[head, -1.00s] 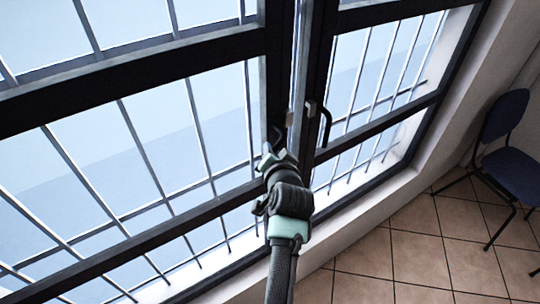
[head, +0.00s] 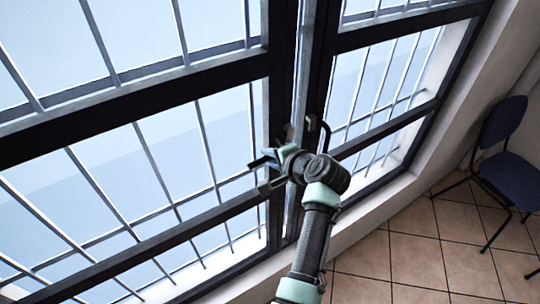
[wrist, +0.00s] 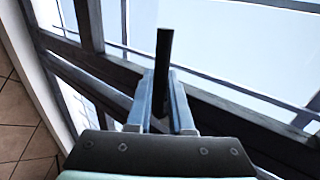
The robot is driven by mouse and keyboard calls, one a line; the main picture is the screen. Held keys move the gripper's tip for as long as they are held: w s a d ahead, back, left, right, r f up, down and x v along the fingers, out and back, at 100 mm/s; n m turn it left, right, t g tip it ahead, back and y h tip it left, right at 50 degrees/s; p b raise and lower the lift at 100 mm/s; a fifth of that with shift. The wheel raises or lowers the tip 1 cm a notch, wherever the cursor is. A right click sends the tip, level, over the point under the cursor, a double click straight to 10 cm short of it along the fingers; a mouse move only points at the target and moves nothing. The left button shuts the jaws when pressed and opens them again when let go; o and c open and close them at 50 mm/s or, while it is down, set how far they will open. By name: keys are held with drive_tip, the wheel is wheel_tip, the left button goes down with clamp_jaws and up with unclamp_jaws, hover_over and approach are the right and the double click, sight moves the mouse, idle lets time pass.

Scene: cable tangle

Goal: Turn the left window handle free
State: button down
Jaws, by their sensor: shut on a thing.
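The left window handle is a dark bar (wrist: 164,52) standing up between my gripper's two fingers (wrist: 161,100) in the wrist view. The fingers are shut on it, one on each side, and its end sticks out beyond them. In the head view my gripper (head: 266,171) is at the left window's edge, with its fingers pointing left. The wrist and gripper hide most of the left handle there. The left window (head: 281,95) appears closed in its frame, though a small gap could not be told.
The right window's dark handle (head: 326,136) hangs close by, right of my gripper. Metal bars (head: 160,165) stand behind the glass. A blue chair (head: 503,150) stands on the tiled floor (head: 420,255) at the right. The floor between is clear.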

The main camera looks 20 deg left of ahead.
drive_tip(key=shift+r, duration=0.15)
idle(0.4)
drive_tip(key=c, duration=0.8)
unclamp_jaws()
drive_tip(key=b+v, duration=0.3)
drive_tip(key=v, duration=1)
